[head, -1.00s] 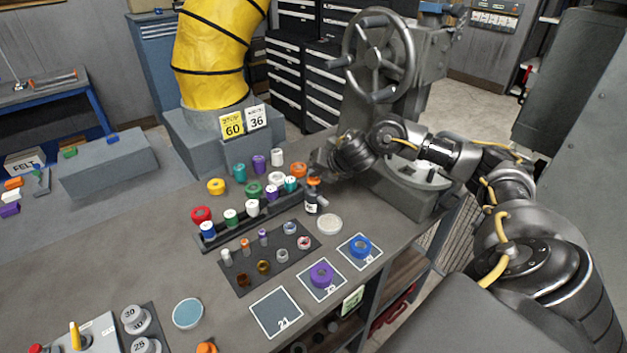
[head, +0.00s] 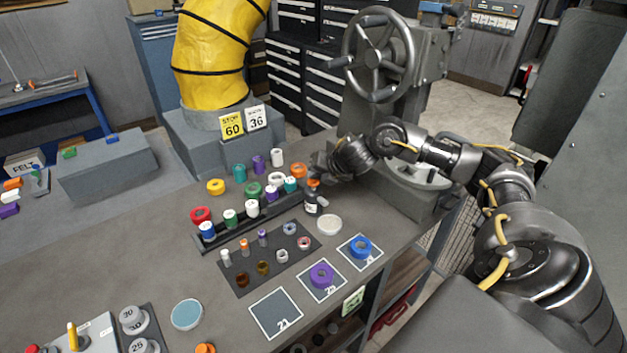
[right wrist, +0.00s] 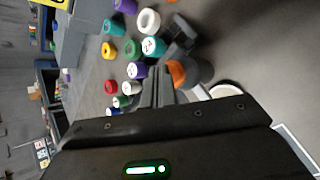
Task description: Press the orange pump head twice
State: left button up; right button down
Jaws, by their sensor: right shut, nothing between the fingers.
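The pump bottle (head: 312,207) is a small dark bottle with a pale label, upright near the right end of the black rack. Its orange pump head (head: 313,183) shows just under my right gripper (head: 317,174). The right wrist view shows orange (right wrist: 177,73) right beside the fingertips of my right gripper (right wrist: 158,76). The fingers are shut and empty. Whether they touch the pump head I cannot tell. My left gripper is out of view.
The black rack (head: 222,239) with several coloured spools runs left of the bottle. A pale round dish (head: 329,225) stands close in front. A blue roll (head: 360,247) and a purple roll (head: 321,275) lie on marked squares. A large handwheel machine (head: 375,55) stands behind my arm.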

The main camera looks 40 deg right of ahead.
aim_at(316, 182)
jog(key=shift+f+b, duration=0.45)
jog(key=shift+f, duration=0.2)
dwell(0.6)
jog(key=shift+r+p, duration=1.3)
jog(key=shift+r, duration=0.15)
notch_tip(316, 182, up, 5)
jog(key=p, duration=0.4)
jog(key=shift+r, duration=0.1)
